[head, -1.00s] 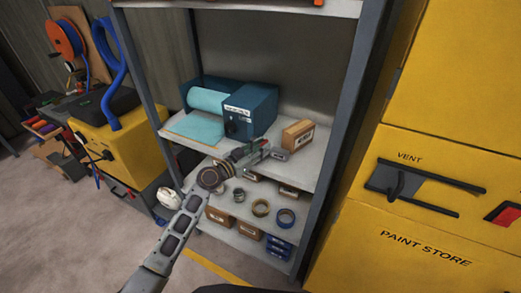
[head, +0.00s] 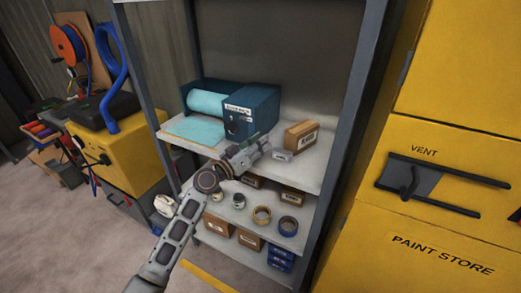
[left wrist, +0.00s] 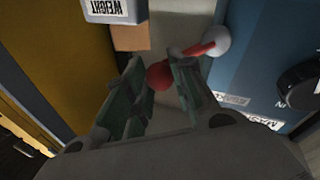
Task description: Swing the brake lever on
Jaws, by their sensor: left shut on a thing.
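The brake lever (left wrist: 203,48) is a short red arm in the left wrist view, running from a pale round pivot (left wrist: 216,39) on the side of the blue machine (left wrist: 245,70) to a red ball knob (left wrist: 159,76). My left gripper (left wrist: 162,84) has its green-padded fingers on either side of the knob and is shut on it. In the head view, my left gripper (head: 251,148) is in front of the blue machine (head: 252,112), low by its right corner, and hides the lever. A teal roll (head: 207,103) shows on the machine's left. My right gripper is out of view.
A grey block marked WEIGHT (left wrist: 112,10) and a cardboard box (head: 301,135) stand right of my gripper on the shelf (head: 312,172). The lower shelf holds tape rolls (head: 288,226) and boxes. A rack post (head: 352,110) and yellow cabinet (head: 430,215) are at right.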

